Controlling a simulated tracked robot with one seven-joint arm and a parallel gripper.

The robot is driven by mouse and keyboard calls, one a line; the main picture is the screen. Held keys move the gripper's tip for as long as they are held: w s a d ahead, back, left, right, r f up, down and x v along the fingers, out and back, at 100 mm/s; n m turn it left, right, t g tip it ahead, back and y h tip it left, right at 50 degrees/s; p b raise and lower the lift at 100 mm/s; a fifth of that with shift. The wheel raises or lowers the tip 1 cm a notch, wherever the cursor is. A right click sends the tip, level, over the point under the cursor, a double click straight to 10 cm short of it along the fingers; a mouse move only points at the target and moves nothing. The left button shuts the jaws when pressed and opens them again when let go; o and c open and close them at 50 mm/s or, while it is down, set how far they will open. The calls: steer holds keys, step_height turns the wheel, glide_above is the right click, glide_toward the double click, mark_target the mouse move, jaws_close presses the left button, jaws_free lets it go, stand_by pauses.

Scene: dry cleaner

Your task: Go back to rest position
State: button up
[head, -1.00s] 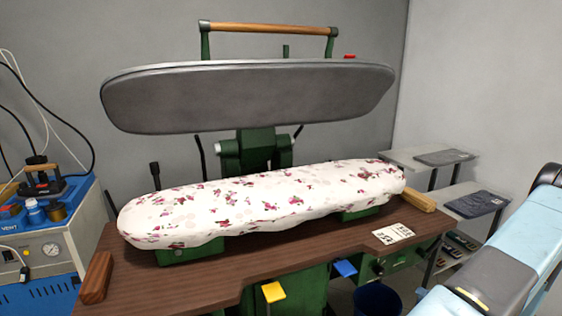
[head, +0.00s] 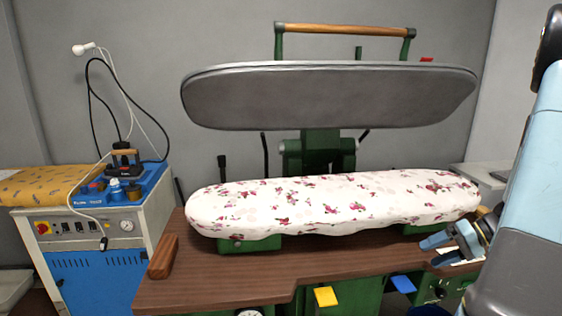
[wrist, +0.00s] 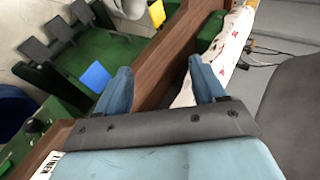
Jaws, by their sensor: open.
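My gripper (head: 431,252) shows at the right of the head view, beside the front right edge of the brown table (head: 240,275). Its two blue fingers point left and are apart, with nothing between them. In the wrist view my gripper (wrist: 160,66) is also open and empty, above the table edge. My light blue arm covers the right side of the head view and hides the table's right end.
A green press has a floral padded board (head: 330,207) and a raised grey plate (head: 330,97). A steam unit (head: 95,262) stands left. Yellow (head: 326,297) and blue (head: 403,284) pedals sit below the table front. A wooden block (head: 163,257) lies on the table's left.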

steer(key=s+a+r+n+t+h, duration=0.1)
steer(key=s+a+r+h, duration=0.4)
steer(key=a+r, duration=0.5)
steer(key=s+a+r+t+h, duration=0.1)
steer(key=s+a+r+h, duration=0.4)
steer(key=s+a+r, duration=0.3)
steer(key=a+r, duration=0.3)
steer(key=shift+s+r+n, duration=0.4)
